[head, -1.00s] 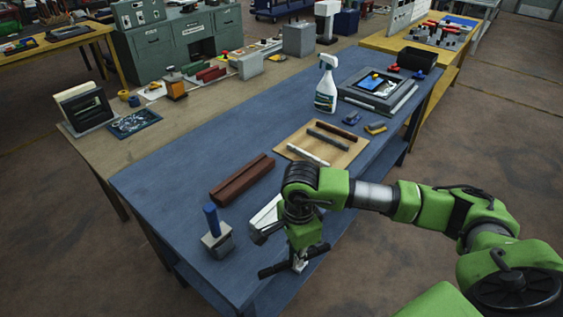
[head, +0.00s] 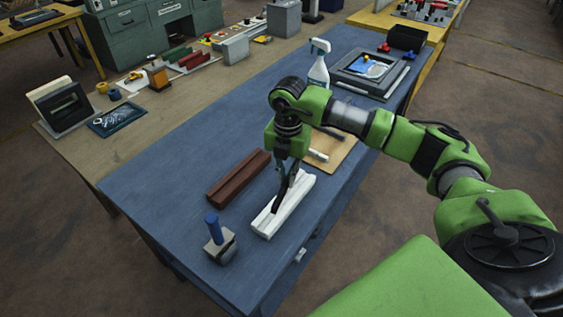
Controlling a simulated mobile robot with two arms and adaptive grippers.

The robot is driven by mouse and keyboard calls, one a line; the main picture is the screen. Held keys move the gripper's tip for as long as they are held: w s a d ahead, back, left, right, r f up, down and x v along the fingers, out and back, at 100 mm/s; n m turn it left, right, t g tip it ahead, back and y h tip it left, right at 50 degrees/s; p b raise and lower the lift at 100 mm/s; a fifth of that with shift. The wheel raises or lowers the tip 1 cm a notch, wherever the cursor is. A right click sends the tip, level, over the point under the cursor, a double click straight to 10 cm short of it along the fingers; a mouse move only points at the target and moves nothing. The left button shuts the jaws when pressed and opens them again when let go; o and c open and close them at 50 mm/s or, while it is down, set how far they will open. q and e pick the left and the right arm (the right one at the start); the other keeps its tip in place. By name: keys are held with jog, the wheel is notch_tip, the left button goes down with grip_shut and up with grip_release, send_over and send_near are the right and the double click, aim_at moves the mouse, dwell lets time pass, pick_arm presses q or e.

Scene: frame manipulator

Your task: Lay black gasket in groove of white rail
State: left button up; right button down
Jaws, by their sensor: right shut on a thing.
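The white rail (head: 297,203) lies on the blue bench, its groove running along its length. My right gripper (head: 286,182) is over the rail, pointing down, with its fingers shut. A thin black piece, apparently the black gasket (head: 277,203), shows at its fingertips, slanting over the rail. I cannot tell whether the gasket touches the groove or is just above it. The gripper and the gasket hide part of the rail's middle. My left gripper is not in view.
A brown grooved rail (head: 238,177) lies left of the white rail. A block with a blue handle (head: 213,229) stands in front. A tan board (head: 345,150) with strips is behind my arm, near a spray bottle (head: 319,70). The bench's left part is clear.

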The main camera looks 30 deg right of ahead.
jog(key=shift+w+d+r+m, duration=0.2)
jog(key=shift+w+m, duration=0.15)
jog(key=shift+m, duration=0.2)
jog(key=shift+w+d+r+m, duration=0.15)
jog(key=shift+w+m, duration=0.15)
jog(key=shift+m, duration=0.25)
jog(key=shift+w+m, duration=0.1)
jog(key=shift+m, duration=0.2)
jog(key=shift+f+b, duration=3.1)
jog(key=shift+f, duration=1.4)
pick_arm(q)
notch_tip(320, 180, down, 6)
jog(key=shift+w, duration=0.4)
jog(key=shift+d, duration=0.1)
pick_arm(e)
jog(key=c, duration=2)
grip_release()
